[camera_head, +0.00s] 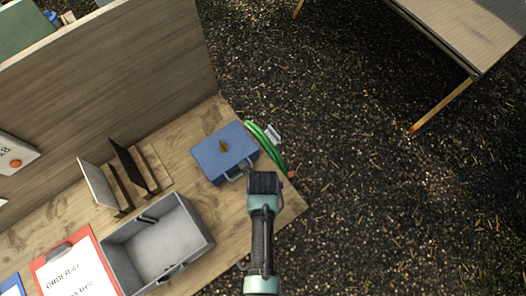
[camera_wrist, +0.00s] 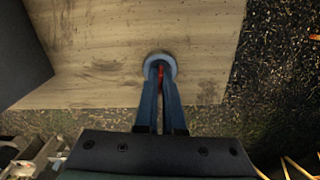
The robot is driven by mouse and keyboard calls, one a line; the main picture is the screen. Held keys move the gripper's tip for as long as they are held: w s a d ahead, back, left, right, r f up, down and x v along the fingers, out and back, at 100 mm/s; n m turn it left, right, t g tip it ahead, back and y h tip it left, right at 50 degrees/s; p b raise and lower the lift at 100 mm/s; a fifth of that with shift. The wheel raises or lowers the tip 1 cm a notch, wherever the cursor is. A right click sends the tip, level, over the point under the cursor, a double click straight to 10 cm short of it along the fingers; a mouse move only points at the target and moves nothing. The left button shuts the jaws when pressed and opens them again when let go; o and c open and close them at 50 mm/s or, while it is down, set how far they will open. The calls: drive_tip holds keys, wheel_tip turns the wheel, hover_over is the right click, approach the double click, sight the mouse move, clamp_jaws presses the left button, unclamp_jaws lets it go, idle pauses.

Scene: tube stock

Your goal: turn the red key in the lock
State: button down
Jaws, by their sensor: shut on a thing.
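My gripper (camera_wrist: 160,72) points down over the wooden bench, with its two fingers close together. In the wrist view a thin red piece, the red key (camera_wrist: 160,73), shows between the fingertips, and the gripper is shut on it. A round blue-grey ring (camera_wrist: 160,62), which looks like the lock, surrounds the fingertips' far end. How deep the key sits in it cannot be told. In the head view my gripper (camera_head: 263,183) is just in front of the blue case, and it hides the key and the lock.
A grey bin (camera_head: 205,232) and a red clipboard (camera_head: 42,262) are at left. The bench edge is close at right.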

drive_tip(key=shift+n, duration=0.8)
drive_tip(key=c, duration=0.9)
unclamp_jaws()
drive_tip(key=shift+c, duration=0.2)
